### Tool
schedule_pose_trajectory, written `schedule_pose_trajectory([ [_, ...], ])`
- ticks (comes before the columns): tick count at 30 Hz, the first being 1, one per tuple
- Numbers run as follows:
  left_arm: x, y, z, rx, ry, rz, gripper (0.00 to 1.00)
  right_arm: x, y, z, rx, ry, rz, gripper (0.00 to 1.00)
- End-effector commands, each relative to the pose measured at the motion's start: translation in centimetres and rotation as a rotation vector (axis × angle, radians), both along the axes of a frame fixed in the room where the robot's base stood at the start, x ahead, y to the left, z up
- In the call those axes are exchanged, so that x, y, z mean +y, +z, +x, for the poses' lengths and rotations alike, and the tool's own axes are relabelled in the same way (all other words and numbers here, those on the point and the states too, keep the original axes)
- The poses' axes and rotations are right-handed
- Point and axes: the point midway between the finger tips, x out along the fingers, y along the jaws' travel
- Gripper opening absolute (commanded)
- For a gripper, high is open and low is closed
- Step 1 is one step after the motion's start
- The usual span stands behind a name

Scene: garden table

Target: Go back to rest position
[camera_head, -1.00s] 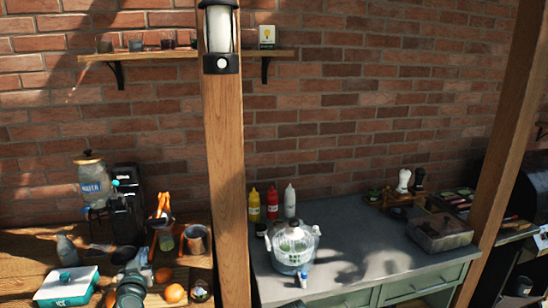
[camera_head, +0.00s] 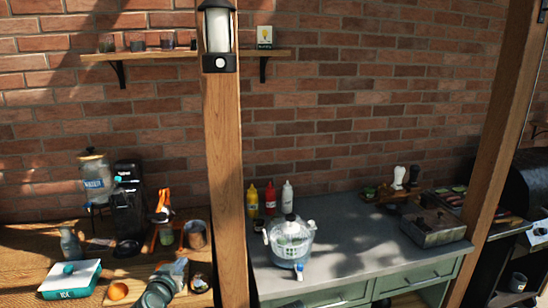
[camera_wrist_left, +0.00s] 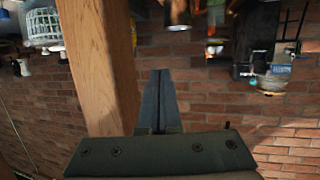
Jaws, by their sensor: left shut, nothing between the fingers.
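My left gripper (camera_head: 181,266) shows low in the head view, over the wooden counter left of the post. In the left wrist view its two dark fingers (camera_wrist_left: 158,102) lie together with nothing between them. The wrist picture is upside down, with the brick wall ahead of the fingers and the counter things along the top edge. The fingers appear clear of the wooden post beside them. My right gripper is in neither view.
A wooden post (camera_head: 223,170) stands between the wooden counter (camera_head: 25,268) and the grey-topped cabinet (camera_head: 350,262). An ice box (camera_head: 70,282), an orange (camera_head: 117,291) and a drink dispenser (camera_head: 94,180) stand left. A salad spinner (camera_head: 290,242) stands right of the post.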

Motion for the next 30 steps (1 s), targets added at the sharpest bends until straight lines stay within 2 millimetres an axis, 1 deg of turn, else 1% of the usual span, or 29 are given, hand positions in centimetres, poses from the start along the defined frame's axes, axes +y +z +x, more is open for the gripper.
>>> schedule_pose_trajectory([
  [1, -1.7, -0.7, 0.0, 0.032, -0.04, -0.003, 0.0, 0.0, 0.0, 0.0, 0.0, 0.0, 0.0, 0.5],
  [5, -6.7, -3.2, -0.7, 0.156, -0.158, -0.011, 0.0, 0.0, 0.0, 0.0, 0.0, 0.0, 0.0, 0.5],
  [8, -11.6, -6.0, -2.4, 0.307, -0.268, -0.01, 0.0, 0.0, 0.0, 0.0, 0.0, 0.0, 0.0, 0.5],
  [9, -13.8, -7.5, -3.5, 0.388, -0.314, -0.004, 0.0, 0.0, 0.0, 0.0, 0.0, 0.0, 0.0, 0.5],
  [11, -16.8, -9.7, -5.8, 0.529, -0.373, 0.014, 0.0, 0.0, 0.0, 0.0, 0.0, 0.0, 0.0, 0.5],
  [12, -18.5, -11.2, -7.7, 0.63, -0.402, 0.034, 0.0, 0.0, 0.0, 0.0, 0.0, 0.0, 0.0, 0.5],
  [14, -20.4, -13.1, -10.7, 0.784, -0.424, 0.073, 0.0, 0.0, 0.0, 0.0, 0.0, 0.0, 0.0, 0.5],
  [15, -21.2, -14.2, -12.6, 0.879, -0.423, 0.102, 0.0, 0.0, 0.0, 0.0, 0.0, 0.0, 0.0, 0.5],
  [18, -22.0, -15.7, -16.9, 1.078, -0.385, 0.18, 0.0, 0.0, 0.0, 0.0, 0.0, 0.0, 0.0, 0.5],
  [21, -21.9, -16.2, -19.9, 1.213, -0.322, 0.251, 0.0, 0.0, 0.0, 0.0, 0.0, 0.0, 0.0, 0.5],
  [24, -21.5, -16.2, -21.8, 1.292, -0.267, 0.299, 0.0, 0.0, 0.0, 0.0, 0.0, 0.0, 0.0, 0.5],
  [25, -21.5, -16.2, -22.1, 1.306, -0.255, 0.308, 0.0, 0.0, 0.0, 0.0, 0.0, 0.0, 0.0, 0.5],
  [27, -21.3, -16.2, -22.6, 1.328, -0.236, 0.323, 0.0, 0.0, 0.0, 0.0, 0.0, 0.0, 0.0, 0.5],
  [30, -21.2, -16.1, -22.9, 1.338, -0.225, 0.328, 0.0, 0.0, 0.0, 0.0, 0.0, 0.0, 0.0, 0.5],
])
